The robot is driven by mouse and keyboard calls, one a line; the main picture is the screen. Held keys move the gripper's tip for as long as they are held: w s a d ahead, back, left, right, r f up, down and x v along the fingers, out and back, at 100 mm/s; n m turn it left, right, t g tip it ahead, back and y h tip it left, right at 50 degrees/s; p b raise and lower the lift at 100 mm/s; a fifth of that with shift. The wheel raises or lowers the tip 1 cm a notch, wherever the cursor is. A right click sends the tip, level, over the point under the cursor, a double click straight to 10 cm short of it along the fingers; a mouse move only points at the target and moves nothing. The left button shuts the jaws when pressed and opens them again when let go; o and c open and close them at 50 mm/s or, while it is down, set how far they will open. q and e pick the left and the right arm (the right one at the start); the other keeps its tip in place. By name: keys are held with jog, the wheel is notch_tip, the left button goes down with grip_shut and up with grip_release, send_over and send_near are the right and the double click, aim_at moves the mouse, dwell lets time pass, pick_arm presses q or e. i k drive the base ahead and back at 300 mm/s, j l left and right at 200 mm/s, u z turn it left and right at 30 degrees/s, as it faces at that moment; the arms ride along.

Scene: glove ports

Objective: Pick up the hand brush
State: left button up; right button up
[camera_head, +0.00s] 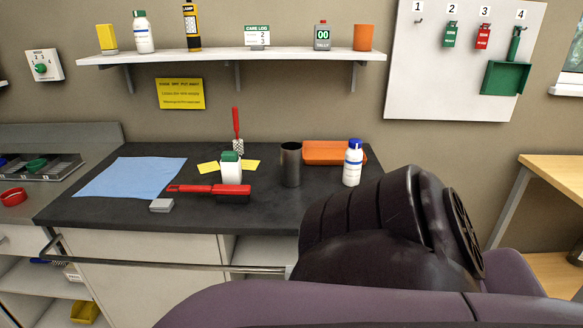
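A red hand brush (229,190) lies on the dark worktop (270,218), near the middle of it. Its handle points left and its dark bristles face down at the right end. A white bottle with a green cap (231,168) stands just behind the brush. Neither of my grippers shows in this view. A dark, ribbed part of my own arm fills the lower right and covers the worktop's front right corner.
A blue cloth (130,177), a grey block (162,205), a dark metal cup (291,164), a blue-capped bottle (353,163) and an orange tray (334,153) are on the worktop. A wall shelf (235,58) hangs above. A white board (463,60) holds a green dustpan (506,78).

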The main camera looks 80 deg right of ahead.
aim_at(225, 194)
jog(key=z, duration=2.3)
